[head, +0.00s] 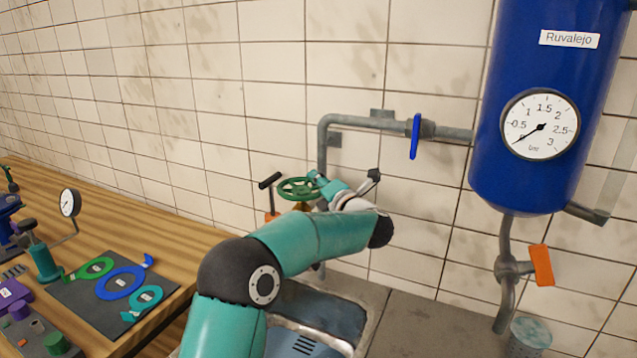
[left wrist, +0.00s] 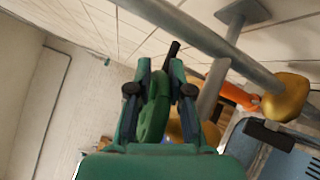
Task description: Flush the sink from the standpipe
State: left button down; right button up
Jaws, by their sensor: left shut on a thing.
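A green handwheel (head: 297,188) sits on the grey standpipe (head: 322,150) above the sink (head: 318,310). My left gripper (head: 318,180) is at the wheel's right side. In the left wrist view, the wheel (left wrist: 153,112) lies edge-on between the two fingers (left wrist: 160,95), and the gripper is shut on its rim. A brass-coloured body (left wrist: 182,128) shows behind the fingers. My arm hides the lower standpipe and part of the sink. My right gripper is not in view.
A blue tank (head: 520,190) labelled Ruvalejo has a gauge (head: 540,125) with its needle near 0. Below it is an orange lever (head: 541,265). A black-handled fitting (head: 270,183) stands beside the handwheel. Left, a wooden bench (head: 150,220) carries a mat with coloured wrenches (head: 120,283).

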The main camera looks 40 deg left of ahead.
pick_arm(q)
jog(key=shift+w+a+f+n+g+y+p, duration=0.15)
jog(key=shift+n+g+p, duration=0.1)
jog(key=shift+n+g, duration=0.25)
jog(key=shift+a+n+g+y+p, duration=0.15)
jog(key=shift+n+g+p, duration=0.15)
jog(key=shift+g, duration=0.4)
jog(key=shift+a+n+g+p, duration=0.25)
jog(key=shift+n+g+p, duration=0.4)
jog(key=shift+g, duration=0.25)
jog(key=n+g+p, duration=0.1)
jog(key=p, duration=0.1)
jog(key=a+n+g+p, duration=0.1)
jog(key=g, duration=0.1)
jog(key=shift+p, duration=0.4)
jog(key=shift+s+a+n+g+p, duration=0.2)
jog(key=shift+n+g+p, duration=0.25)
jog(key=shift+g+p, duration=0.5)
jog(key=shift+f, duration=0.1)
jog(key=c, duration=1.1)
grip_release()
jog(key=shift+o, duration=0.2)
jog(key=shift+d, duration=0.15)
